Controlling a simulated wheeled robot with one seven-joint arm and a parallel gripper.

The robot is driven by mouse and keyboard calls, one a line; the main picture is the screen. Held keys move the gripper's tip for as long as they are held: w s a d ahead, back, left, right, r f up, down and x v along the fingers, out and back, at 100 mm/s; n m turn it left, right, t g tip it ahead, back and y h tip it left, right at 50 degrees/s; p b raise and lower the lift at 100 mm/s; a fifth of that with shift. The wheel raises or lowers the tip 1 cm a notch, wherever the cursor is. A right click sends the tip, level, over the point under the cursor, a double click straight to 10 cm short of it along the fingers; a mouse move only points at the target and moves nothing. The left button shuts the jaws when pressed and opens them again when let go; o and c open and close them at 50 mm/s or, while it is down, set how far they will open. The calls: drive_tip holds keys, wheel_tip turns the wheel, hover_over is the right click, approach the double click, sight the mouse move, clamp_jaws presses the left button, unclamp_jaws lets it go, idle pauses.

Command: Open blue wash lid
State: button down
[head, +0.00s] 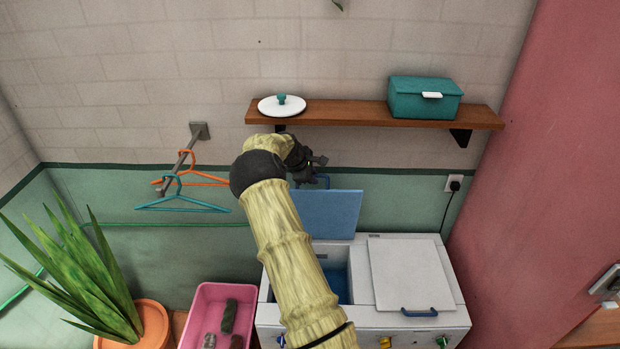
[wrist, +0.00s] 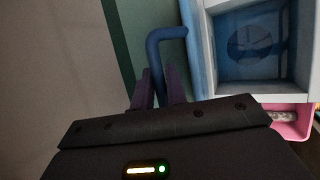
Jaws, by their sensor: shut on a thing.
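The blue wash lid (head: 330,213) stands raised, close to upright, at the back of the left compartment of the white washer (head: 400,318). My gripper (head: 313,172) is at the lid's top edge, partly hidden by my arm in the head view. In the wrist view my gripper (wrist: 158,88) is shut on the lid's blue handle (wrist: 166,36), which runs between the fingers. The open wash tub (wrist: 250,45) shows its blue inside and a round disc at the bottom.
A white lid (head: 410,272) covers the right compartment. A wooden shelf (head: 350,113) above holds a teal box (head: 425,100) and a white round lid (head: 280,107). Hangers (head: 185,205), a pink basin (head: 205,310) and a potted plant (head: 90,270) stand left.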

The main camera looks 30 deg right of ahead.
drive_tip(key=shift+w+a, duration=0.1)
drive_tip(key=c, duration=1.7)
unclamp_jaws()
drive_tip(key=shift+c, duration=0.2)
drive_tip(key=shift+w, duration=0.1)
drive_tip(key=shift+r, duration=0.2)
drive_tip(key=p+v, duration=0.7)
drive_tip(key=v, duration=1)
drive_tip(key=shift+a, duration=0.3)
drive_tip(key=shift+f, duration=0.1)
